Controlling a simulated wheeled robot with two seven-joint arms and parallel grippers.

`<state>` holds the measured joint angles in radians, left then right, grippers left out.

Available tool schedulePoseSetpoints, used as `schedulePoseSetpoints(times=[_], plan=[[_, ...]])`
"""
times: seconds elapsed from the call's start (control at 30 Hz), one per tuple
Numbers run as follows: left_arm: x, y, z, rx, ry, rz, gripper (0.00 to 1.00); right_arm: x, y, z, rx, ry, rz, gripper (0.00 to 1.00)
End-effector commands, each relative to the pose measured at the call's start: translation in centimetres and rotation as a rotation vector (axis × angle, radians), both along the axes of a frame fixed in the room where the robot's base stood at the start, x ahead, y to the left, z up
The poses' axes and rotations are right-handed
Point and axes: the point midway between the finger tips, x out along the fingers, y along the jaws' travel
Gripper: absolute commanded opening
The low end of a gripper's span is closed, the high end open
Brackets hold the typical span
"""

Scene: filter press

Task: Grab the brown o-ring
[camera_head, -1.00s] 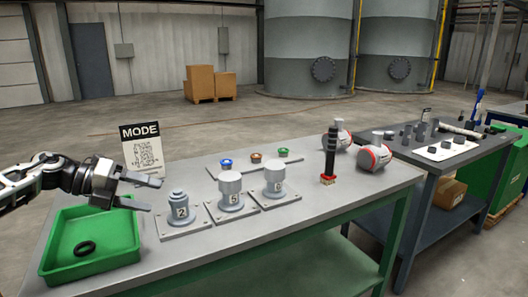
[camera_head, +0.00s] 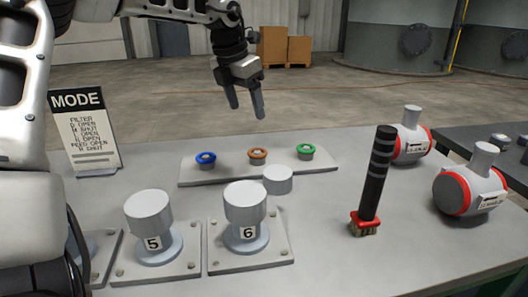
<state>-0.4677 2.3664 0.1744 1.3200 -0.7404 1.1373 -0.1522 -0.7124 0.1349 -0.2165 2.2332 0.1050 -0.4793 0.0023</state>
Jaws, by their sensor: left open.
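The brown o-ring (camera_head: 257,153) sits on a small grey post on a flat grey plate (camera_head: 228,172), between a blue o-ring (camera_head: 206,157) and a green o-ring (camera_head: 305,149). My left gripper (camera_head: 247,111) points down with its two fingers apart and nothing between them. In the picture it is just above the brown o-ring, slightly to its left, with a visible gap. My right gripper is not in view.
Capped units marked 5 (camera_head: 150,220) and 6 (camera_head: 245,215) stand in front of the plate. A short grey cylinder (camera_head: 278,180) is at the plate's front edge. A black-handled brush (camera_head: 374,185) and two red-banded white canisters (camera_head: 412,137) stand right. A MODE sign (camera_head: 86,132) stands left.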

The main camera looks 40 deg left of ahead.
Motion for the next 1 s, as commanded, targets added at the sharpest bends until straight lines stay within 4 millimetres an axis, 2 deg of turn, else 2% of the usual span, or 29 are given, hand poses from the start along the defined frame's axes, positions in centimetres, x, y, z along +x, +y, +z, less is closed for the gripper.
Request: schedulePoseSetpoints(times=[0.03,0.1,0.23,0.53,0.8,1.0], plan=[[0.3,0.0,-1.3,-0.001,0.005,0.0,0.71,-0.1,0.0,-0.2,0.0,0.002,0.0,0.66],[0.7,-0.1,-2.8,-0.001,0.004,0.0,0.71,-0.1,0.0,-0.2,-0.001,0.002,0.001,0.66],[1.3,-0.1,-5.0,-0.001,0.002,0.0,0.71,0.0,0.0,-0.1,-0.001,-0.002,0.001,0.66],[1.9,-0.1,-7.3,-0.001,0.0,0.001,0.71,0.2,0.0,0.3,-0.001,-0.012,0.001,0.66],[2.6,-0.1,-11.0,-0.002,0.0,0.0,0.71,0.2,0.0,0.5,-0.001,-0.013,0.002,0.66],[2.9,-0.1,-11.5,-0.002,-0.004,0.001,0.71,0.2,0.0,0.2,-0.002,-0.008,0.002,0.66]])
